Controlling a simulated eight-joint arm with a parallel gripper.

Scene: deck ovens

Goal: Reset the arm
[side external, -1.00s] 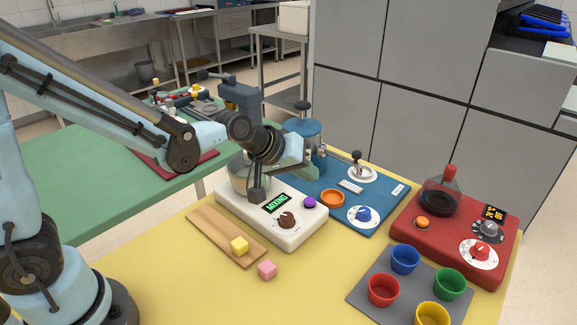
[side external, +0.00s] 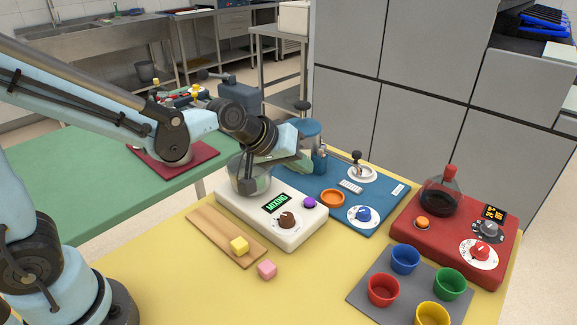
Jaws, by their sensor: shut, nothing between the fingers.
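My gripper (side external: 250,187) points down in front of the glass bowl (side external: 238,172) at the back left end of the white mixing station (side external: 297,231). The fingers are together and hold nothing. They overlap the bowl in the picture; I cannot tell whether they are inside it or in front of it. The station's green display (side external: 276,202) reads "MIXING". A dark brown knob (side external: 286,220) and a purple button (side external: 309,202) sit on its top.
The blue station (side external: 385,203), red station (side external: 408,235) and several coloured cups on a grey mat (side external: 372,305) stand right. The yellow table's front left is clear.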

